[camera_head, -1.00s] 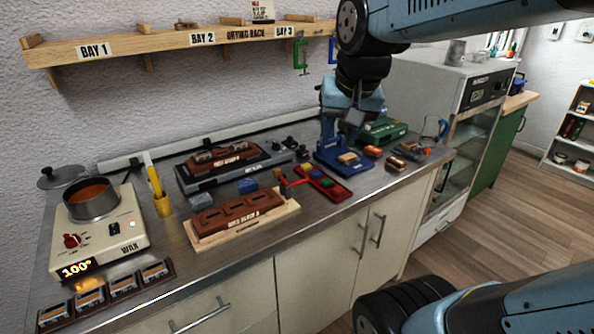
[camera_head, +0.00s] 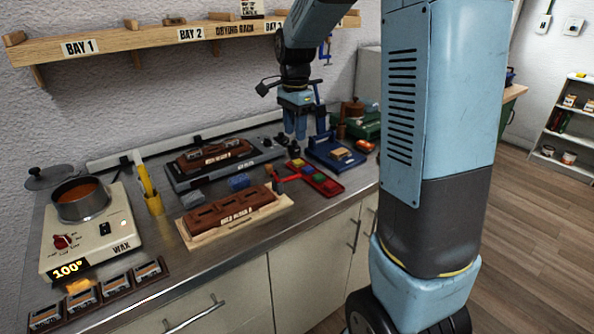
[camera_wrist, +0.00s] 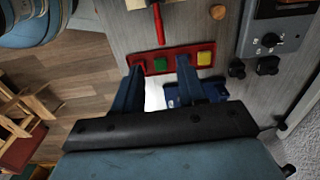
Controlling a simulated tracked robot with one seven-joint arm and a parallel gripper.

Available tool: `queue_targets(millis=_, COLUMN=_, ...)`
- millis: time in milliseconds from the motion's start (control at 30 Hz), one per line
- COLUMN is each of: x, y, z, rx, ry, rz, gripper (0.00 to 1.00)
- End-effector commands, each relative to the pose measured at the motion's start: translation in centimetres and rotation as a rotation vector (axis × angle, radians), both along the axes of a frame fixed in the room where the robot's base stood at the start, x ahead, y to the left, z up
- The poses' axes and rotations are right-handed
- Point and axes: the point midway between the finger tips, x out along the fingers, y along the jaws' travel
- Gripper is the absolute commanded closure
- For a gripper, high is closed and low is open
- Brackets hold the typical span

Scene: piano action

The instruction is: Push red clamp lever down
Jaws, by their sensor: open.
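The red clamp lever (camera_head: 279,186) stands at the right end of the brown block (camera_head: 232,207) on its wooden base. In the wrist view the lever (camera_wrist: 158,24) is a thin red bar ahead of my fingers, reaching toward the red tray (camera_wrist: 145,68). That tray, with small coloured blocks in it, also shows in the head view (camera_head: 331,190). My gripper (camera_head: 296,130) points down above the bench, behind the lever and tray in the picture. Its open fingers (camera_wrist: 157,86) hold nothing and appear apart from the lever.
A blue fixture (camera_head: 322,153) stands just right of my gripper. A dark machine bed with a brown block (camera_head: 215,152) lies to the left. The wax heater (camera_head: 112,246) with its pot is far left. A drying rack shelf (camera_head: 130,44) runs along the wall above.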

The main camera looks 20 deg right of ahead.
Motion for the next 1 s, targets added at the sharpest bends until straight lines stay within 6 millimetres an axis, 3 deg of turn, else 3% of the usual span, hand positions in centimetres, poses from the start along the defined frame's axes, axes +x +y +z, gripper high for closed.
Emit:
queue_targets(millis=267, x=0.5, y=0.0, z=-2.0, rx=-0.001, ry=0.012, rz=-0.028, gripper=0.59)
queue_targets(millis=800, x=0.5, y=0.0, z=-11.1, rx=-0.001, ry=0.012, rz=-0.026, gripper=0.59)
queue_targets(millis=1000, x=0.5, y=0.0, z=-13.4, rx=-0.001, ry=0.012, rz=-0.026, gripper=0.59)
